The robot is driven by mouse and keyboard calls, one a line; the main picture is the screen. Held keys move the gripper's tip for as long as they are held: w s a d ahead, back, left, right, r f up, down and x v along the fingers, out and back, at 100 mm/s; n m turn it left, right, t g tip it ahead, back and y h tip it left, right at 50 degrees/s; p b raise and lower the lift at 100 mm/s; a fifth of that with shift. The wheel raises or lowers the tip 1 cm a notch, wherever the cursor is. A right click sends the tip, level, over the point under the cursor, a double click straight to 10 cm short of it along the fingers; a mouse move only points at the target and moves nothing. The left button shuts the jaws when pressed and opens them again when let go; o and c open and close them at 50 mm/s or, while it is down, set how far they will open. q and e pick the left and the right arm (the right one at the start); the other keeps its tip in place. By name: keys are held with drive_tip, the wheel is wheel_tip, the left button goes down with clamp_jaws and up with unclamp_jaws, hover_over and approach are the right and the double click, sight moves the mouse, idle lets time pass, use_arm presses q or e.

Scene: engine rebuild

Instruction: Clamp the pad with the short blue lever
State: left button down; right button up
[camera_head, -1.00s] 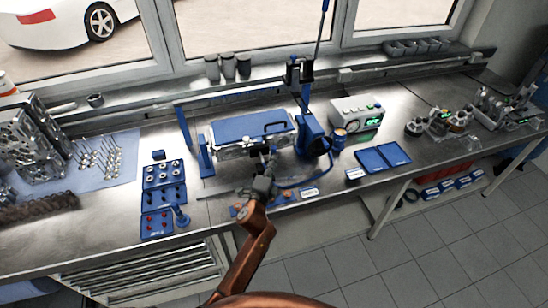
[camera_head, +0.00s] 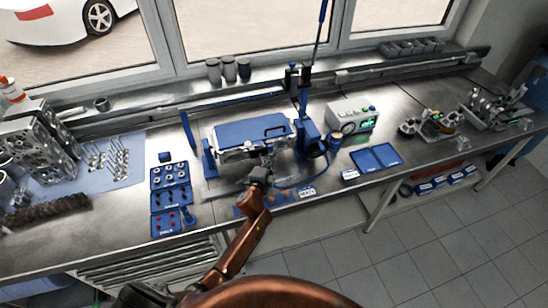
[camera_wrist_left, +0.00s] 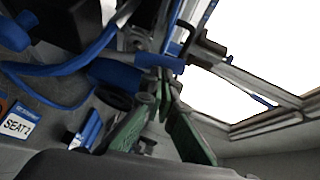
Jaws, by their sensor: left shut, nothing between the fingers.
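The fixture with a flat blue top plate (camera_head: 250,130) stands mid-bench, a metal part under the plate. My left gripper (camera_head: 268,158) is at its front edge, right of centre, shut with nothing between its fingers. In the left wrist view its green-sided fingers (camera_wrist_left: 164,88) come together right beside a thick blue bar (camera_wrist_left: 122,74), which looks like the short lever. I cannot tell if they touch it. The pad is not clearly distinguishable. A blue press (camera_head: 310,135) with a long upright lever (camera_head: 321,30) stands right of the plate. My right gripper is not in view.
Blue parts trays (camera_head: 170,198) lie left of the fixture. A grey control box (camera_head: 352,118) and a flat blue tray (camera_head: 376,157) are at right. A blue hose (camera_head: 305,181) loops near the bench's front edge. A SEAT label (camera_wrist_left: 17,128) shows in the wrist view.

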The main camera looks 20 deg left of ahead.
use_arm(q)
drive_tip(key=shift+d, duration=0.1)
drive_tip(key=s+d+r, duration=0.1)
drive_tip(key=s, duration=0.5)
drive_tip(key=s+d+r, duration=0.2)
drive_tip(key=s, duration=0.4)
drive_tip(key=shift+s+d, duration=0.15)
drive_tip(key=shift+d, duration=0.15)
